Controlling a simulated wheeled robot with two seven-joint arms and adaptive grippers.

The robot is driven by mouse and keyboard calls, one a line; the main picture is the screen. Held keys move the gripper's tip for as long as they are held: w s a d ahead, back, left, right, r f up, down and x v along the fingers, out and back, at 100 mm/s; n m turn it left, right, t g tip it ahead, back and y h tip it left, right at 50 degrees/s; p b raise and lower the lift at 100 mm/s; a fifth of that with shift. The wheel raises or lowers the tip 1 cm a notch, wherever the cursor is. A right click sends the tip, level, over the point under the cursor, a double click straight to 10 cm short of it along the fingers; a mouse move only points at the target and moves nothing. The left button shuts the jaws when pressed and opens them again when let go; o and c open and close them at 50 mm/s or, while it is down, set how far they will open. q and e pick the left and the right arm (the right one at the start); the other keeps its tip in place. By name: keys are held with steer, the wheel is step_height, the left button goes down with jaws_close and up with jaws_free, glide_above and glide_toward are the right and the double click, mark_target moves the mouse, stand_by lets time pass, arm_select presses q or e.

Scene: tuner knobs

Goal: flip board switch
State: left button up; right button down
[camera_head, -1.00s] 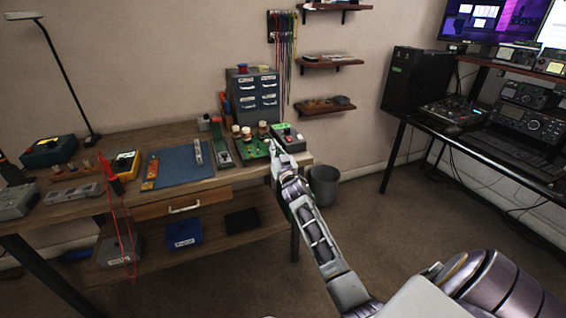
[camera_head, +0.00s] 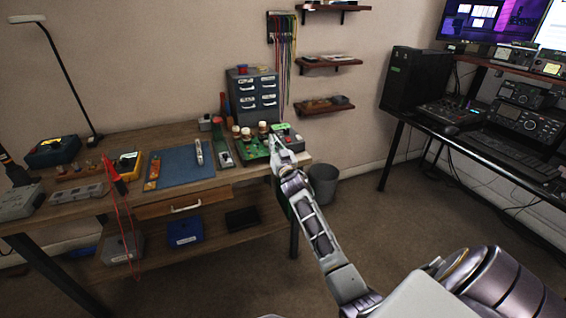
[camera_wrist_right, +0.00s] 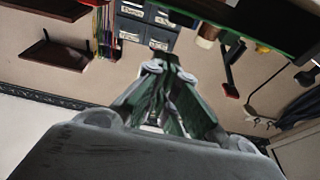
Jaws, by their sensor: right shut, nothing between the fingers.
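A green circuit board (camera_head: 253,151) with several brown and white tubes lies near the right end of the wooden workbench. I cannot make out its switch; my right gripper covers part of the board's right side. My right gripper (camera_head: 273,137) is shut and empty, with its fingertips at the board's right edge. I cannot tell whether they touch anything. In the right wrist view the closed fingers (camera_wrist_right: 161,55) point towards the drawer cabinet, and a dark green-edged board (camera_wrist_right: 268,22) is at the upper right. My left gripper is not in view.
A grey drawer cabinet (camera_head: 253,94) stands behind the board. A blue mat (camera_head: 180,168) lies to the left. A waste bin (camera_head: 323,183) stands right of the bench.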

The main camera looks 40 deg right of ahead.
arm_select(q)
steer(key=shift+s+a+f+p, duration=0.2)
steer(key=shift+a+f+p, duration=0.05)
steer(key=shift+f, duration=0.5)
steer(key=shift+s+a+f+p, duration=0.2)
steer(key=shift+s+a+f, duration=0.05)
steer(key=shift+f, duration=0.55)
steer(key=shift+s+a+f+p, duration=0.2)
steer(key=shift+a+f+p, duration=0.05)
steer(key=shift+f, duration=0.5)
arm_select(e)
steer(key=f+v, duration=0.1)
steer(key=v, duration=0.8)
steer(key=shift+s+a+f, duration=0.1)
steer(key=shift+s+f, duration=0.05)
steer(key=shift+f, duration=0.05)
